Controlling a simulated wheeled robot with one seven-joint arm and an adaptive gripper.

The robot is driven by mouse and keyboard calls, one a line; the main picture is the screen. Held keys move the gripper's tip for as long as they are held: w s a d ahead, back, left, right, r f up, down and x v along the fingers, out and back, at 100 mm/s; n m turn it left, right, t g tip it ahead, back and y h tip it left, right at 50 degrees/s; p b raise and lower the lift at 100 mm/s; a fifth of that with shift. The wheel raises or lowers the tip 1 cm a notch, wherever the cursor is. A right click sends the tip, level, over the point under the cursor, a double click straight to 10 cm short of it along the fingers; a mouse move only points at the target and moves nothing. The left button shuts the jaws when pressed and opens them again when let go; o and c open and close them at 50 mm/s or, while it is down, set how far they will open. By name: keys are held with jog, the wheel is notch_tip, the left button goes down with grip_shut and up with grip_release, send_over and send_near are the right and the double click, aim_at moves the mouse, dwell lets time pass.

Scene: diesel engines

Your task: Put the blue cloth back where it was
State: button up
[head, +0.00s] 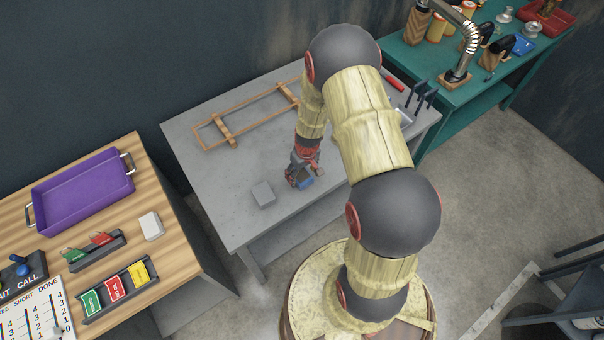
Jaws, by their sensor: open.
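My gripper points down and is open. The fingers partly hide the blue piece, and I cannot tell whether it lies on the table or touches a finger. Another flat blue thing (522,45) lies on the green table at the back right; it is too small to identify.
A grey block (263,194) sits just left of my gripper. A wooden frame (250,112) lies behind it. Dark upright tools (420,97) stand at the table's right end. A wooden table (180,245) with a purple tray (82,190) is at left. The grey table's left front is clear.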

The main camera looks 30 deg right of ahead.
notch_tip(320, 180, up, 11)
jog(key=s, duration=0.1)
notch_tip(320, 180, up, 13)
jog(key=t, duration=0.1)
send_over(304, 178)
jog(key=a, duration=0.4)
jog(key=s+a+r+t, duration=0.1)
jog(key=s+a+r, duration=0.25)
jog(key=r, duration=0.55)
jog(key=s+a+r+t, duration=0.1)
jog(key=s+a+r, duration=0.2)
jog(key=s+r, duration=0.3)
jog(key=s+a+r+t, duration=0.1)
jog(key=s+a+r, duration=0.2)
jog(key=s+r, duration=0.4)
jog(key=shift+s+a+r, duration=0.15)
jog(key=shift+s+a, duration=0.25)
jog(key=shift+s, duration=0.25)
notch_tip(304, 178, down, 15)
jog(key=b, duration=1.4)
jog(key=shift+r+b, duration=0.15)
jog(key=shift+b, duration=0.15)
